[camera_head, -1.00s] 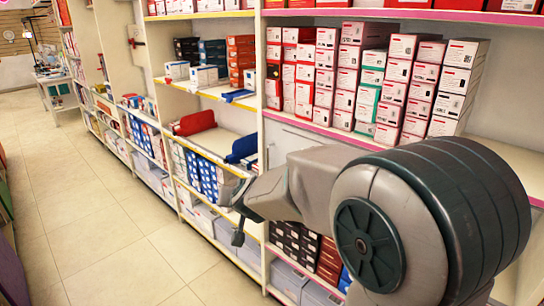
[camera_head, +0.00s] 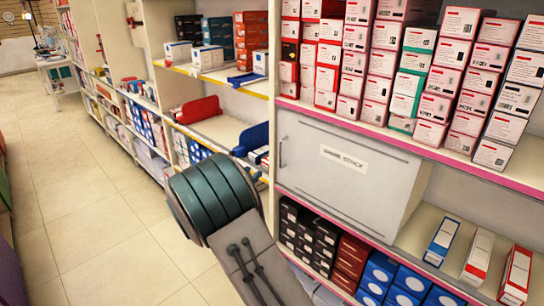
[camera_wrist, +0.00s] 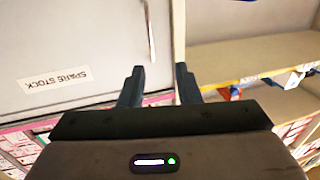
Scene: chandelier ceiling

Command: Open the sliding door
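The sliding door is a pale grey panel (camera_head: 345,190) labelled "SPARE STOCK". It covers the left part of a shelf compartment; the right part stands open. Its thin upright handle (camera_head: 283,152) is at the door's left edge. In the wrist view the door (camera_wrist: 70,45) appears upside down at left, with its handle (camera_wrist: 150,28) at its right edge. My gripper (camera_wrist: 158,82) is open and empty, its two dark fingers apart. The handle appears beyond the fingertips, within their gap sideways and not gripped. My gripper cannot be made out in the head view.
Red and white boxes (camera_head: 440,70) are stacked on the shelf above the door. Dark, red and blue boxes (camera_head: 325,240) sit below. A few small boxes (camera_head: 480,255) stand to the right. A shelf post borders the handle. The tiled aisle (camera_head: 90,200) at left is clear.

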